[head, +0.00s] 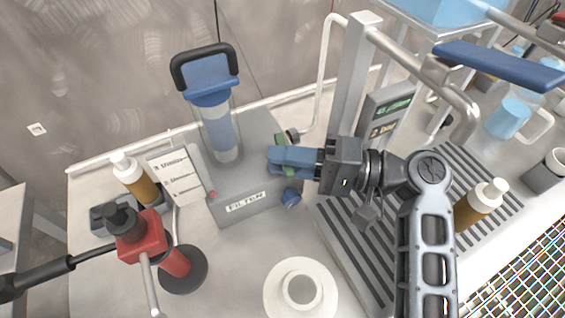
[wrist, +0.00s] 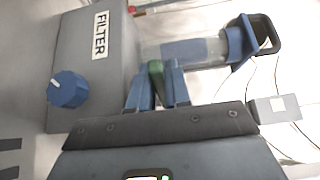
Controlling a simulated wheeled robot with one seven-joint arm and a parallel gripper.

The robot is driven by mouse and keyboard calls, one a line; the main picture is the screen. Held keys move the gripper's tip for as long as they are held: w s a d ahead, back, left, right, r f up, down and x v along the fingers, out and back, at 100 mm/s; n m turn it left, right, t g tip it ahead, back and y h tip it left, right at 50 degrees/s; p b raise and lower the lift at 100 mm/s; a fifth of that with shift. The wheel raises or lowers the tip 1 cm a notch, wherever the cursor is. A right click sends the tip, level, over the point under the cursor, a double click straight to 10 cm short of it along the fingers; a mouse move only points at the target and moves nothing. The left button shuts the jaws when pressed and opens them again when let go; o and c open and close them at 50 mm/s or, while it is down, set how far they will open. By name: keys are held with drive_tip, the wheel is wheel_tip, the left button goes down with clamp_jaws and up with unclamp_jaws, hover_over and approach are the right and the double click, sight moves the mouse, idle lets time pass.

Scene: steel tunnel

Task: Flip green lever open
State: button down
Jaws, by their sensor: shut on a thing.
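The green lever (wrist: 156,72) is on the side of the grey filter box (wrist: 95,62), between my gripper's two blue fingers. A green bit of the lever (head: 280,141) also shows beside the fingers in the head view. My gripper (head: 273,159) reaches in from the right over the box's right end. In the wrist view my gripper (wrist: 158,84) is shut on the lever, and the fingers hide part of it.
A blue knob (head: 291,197) is on the filter box near my gripper. A clear cylinder with a blue handled cap (head: 208,85) stands on the box. A red grinder (head: 140,238), a white cup (head: 301,290) and a slatted drip tray (head: 352,250) are around it.

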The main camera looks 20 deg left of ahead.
drive_tip(key=shift+w+d+f+n+g, duration=0.15)
drive_tip(key=shift+n+g, duration=0.35)
drive_tip(key=shift+g, duration=0.3)
drive_tip(key=shift+h, duration=0.3)
drive_tip(key=c, duration=1.2)
unclamp_jaws()
drive_tip(key=shift+o, duration=0.2)
